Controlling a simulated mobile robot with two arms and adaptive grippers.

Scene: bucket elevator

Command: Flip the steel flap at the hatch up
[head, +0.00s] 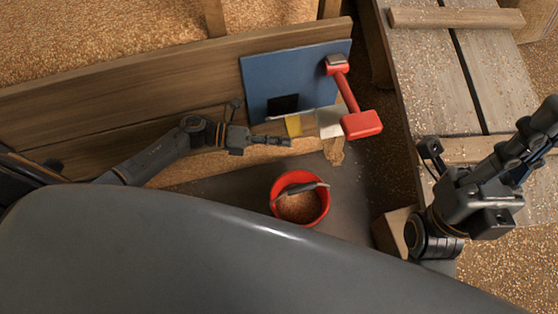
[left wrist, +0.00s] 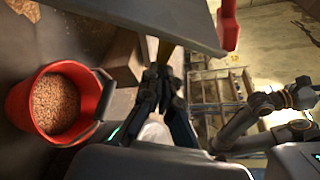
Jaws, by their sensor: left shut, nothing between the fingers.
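The hatch is in a blue panel (head: 292,72) on the wooden wall in the head view, with a dark opening (head: 283,105) low in it. Along its lower edge are a yellow piece (head: 293,125) and a pale grey plate (head: 330,123), which looks like the steel flap; I cannot tell its tilt. My left gripper (head: 287,141) is shut and empty, just below the yellow piece, left of the pale plate. Its fingers also show in the left wrist view (left wrist: 164,82), under a grey panel edge. My right gripper (head: 538,122) is far right, away from the hatch; its fingers are unclear.
A red bucket of grain (head: 300,207) stands on the dark floor below the hatch; it also shows in the left wrist view (left wrist: 60,103). A red lever (head: 346,92) with a red block hangs at the panel's right. Grain-strewn planks (head: 440,75) lie at right.

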